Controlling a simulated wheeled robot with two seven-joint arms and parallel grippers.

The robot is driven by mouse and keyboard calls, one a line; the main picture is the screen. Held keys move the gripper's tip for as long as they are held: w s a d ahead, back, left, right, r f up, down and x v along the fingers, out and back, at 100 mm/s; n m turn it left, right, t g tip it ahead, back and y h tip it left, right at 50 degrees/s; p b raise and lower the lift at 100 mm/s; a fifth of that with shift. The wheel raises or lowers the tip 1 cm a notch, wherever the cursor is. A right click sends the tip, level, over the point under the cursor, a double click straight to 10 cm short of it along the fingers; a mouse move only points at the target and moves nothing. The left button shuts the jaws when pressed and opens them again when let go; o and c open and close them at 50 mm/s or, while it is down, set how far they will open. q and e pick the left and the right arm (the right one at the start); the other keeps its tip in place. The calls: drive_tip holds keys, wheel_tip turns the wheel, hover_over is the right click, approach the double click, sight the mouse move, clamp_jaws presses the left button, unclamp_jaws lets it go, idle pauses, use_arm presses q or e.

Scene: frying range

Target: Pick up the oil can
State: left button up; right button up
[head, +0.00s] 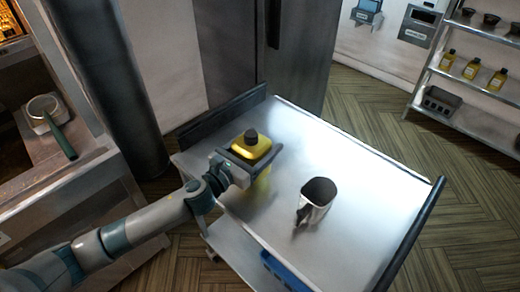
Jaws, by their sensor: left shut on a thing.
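The oil can is a yellow container with a dark cap (251,137), at the left part of the metal cart (335,157). My left gripper (257,160) is shut around the can, with its fingers on both sides of the body below the top. The can looks upright. Its lower part is partly hidden by the gripper, and I cannot tell whether its base touches the cart top. My right gripper is not in view.
A metal jug (317,200) stands on the cart, right of the can. The cart has dark handles (410,235) at its ends. A shelf (462,80) with several yellow bottles stands at the far right. A dark column (105,75) rises at the left. Much of the cart top is clear.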

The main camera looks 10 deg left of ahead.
sight(245, 142)
use_arm(q)
wheel_tip(245, 142, up, 7)
drive_tip(key=shift+f, duration=0.1)
idle(1.3)
drive_tip(key=shift+s+a+f+y+b, duration=0.1)
drive_tip(key=shift+s+f+y+b, duration=0.2)
drive_tip(key=shift+s, duration=0.05)
drive_tip(key=s+a+n+y, duration=0.1)
drive_tip(key=s+a+f+t+y+b, duration=0.1)
drive_tip(key=s, duration=0.1)
drive_tip(key=s+a+n+y+b, duration=0.1)
drive_tip(key=shift+s+a+f+n+t, duration=0.1)
drive_tip(key=shift+s+f+n+t, duration=0.1)
drive_tip(key=shift+f+n+t, duration=0.1)
drive_tip(key=s+a+n+y+b, duration=0.1)
drive_tip(key=s+a+n+y, duration=0.2)
drive_tip(key=s+a+y, duration=0.2)
drive_tip(key=shift+s+a+f+t+b, duration=0.25)
drive_tip(key=shift+a+t+b, duration=0.05)
drive_tip(key=shift+a, duration=0.2)
drive_tip(key=shift+s+f, duration=0.1)
drive_tip(key=shift+s, duration=0.05)
